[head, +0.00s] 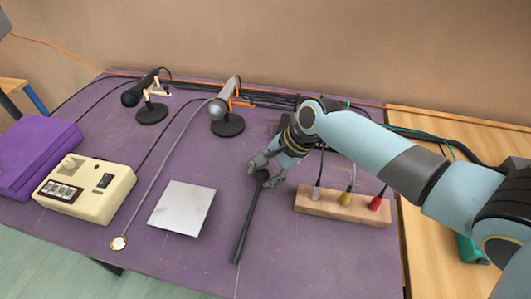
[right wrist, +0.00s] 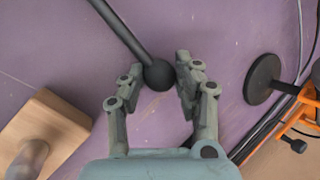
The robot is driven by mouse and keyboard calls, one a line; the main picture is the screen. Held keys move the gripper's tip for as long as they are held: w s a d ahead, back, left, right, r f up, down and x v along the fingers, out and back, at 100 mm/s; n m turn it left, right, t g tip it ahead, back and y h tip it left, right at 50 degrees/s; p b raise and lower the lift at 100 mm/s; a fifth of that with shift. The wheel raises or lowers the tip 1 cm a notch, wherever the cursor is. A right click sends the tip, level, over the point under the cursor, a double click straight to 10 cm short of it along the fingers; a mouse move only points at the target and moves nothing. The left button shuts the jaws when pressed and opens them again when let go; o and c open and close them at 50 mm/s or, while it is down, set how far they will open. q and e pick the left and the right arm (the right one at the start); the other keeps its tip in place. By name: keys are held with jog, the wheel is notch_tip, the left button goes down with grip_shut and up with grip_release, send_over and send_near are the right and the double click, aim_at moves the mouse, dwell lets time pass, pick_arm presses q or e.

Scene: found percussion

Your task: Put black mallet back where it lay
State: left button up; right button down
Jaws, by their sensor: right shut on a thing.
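The black mallet (head: 246,222) has a thin dark shaft and a round head. Its shaft points toward the front edge of the purple table (head: 290,250), between a pale square plate and a wooden block. My right gripper (head: 263,172) is shut on the mallet's head, at the far end of the shaft. In the right wrist view the round head of the mallet (right wrist: 159,75) sits between the two fingers, with the shaft running to the upper left. I cannot tell whether the mallet touches the table. My left gripper is not in view.
The pale plate (head: 182,207) lies left of the mallet. The wooden block (head: 335,205) with coloured plugs stands right. Two microphones on stands (head: 151,112) (head: 227,124) are behind. A cream box (head: 85,188) and purple case (head: 36,155) are at left.

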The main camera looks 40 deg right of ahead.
jog(key=shift+s+f, duration=0.45)
jog(key=shift+f, duration=0.2)
jog(key=c, duration=1.2)
grip_release()
jog(key=o, duration=0.5)
jog(key=shift+w, duration=0.35)
jog(key=shift+o, duration=0.2)
jog(key=shift+d+r, duration=0.2)
jog(key=shift+r, duration=0.2)
jog(key=v, duration=1.1)
jog(key=shift+s+r, duration=0.15)
jog(key=shift+r, duration=0.05)
